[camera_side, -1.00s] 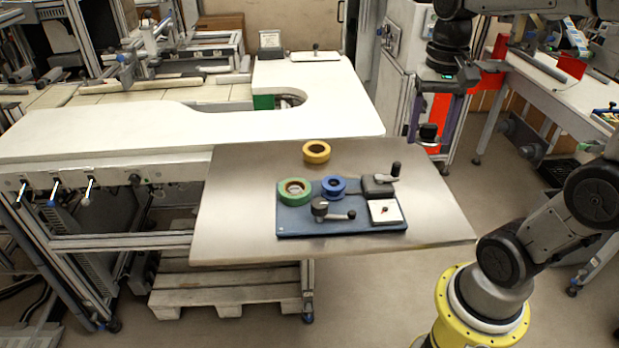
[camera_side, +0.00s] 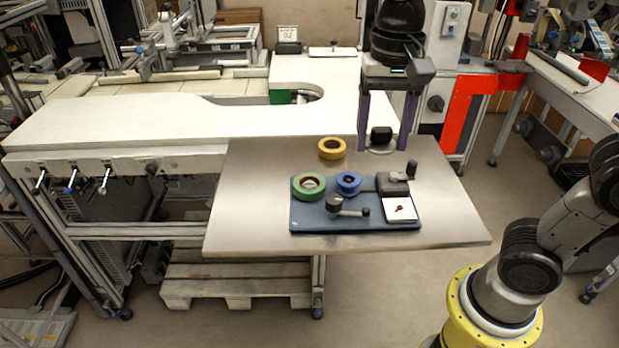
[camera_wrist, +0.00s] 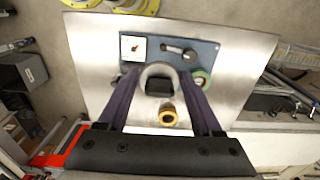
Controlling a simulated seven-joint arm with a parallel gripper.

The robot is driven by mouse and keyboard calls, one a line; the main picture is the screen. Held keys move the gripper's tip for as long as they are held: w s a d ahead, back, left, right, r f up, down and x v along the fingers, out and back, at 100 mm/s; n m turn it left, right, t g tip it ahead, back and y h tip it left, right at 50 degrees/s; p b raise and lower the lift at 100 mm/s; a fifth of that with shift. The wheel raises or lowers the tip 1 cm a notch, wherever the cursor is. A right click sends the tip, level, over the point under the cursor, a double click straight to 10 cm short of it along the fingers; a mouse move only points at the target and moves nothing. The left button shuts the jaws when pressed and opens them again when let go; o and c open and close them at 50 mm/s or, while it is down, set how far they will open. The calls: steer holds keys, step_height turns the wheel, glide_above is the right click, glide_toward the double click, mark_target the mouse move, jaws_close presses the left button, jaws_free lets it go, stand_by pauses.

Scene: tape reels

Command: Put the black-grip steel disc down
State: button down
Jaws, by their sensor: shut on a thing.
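The steel disc (camera_side: 379,150) with its black grip (camera_side: 381,135) is between the two purple fingers of my gripper (camera_side: 385,148). It hangs upright over the table's back right part in the side view; I cannot tell whether it touches the tabletop. In the wrist view the disc (camera_wrist: 160,70) sits between the fingertips (camera_wrist: 161,78), black grip toward the camera, and overlaps the edge of the blue board. My gripper is shut on the disc.
The blue board (camera_side: 310,222) carries a green reel (camera_side: 300,193), a blue reel (camera_side: 347,190), a crank lever (camera_side: 350,211), a black-handled block (camera_side: 394,187) and a white plate (camera_side: 401,213). A yellow reel (camera_side: 331,156) lies on the metal tabletop (camera_side: 250,205), whose left part is bare.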

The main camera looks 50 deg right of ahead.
steer(key=w+a+f, duration=0.1)
steer(key=w+f, duration=0.3)
steer(key=w, duration=0.3)
glide_above(310, 187)
step_height(310, 187, down, 5)
steer(key=shift+s+f, duration=0.1)
steer(key=shift+s, duration=0.05)
steer(key=f, duration=0.3)
steer(key=shift+w+f, duration=0.25)
steer(key=shift+f, duration=0.3)
steer(key=shift+f, duration=0.35)
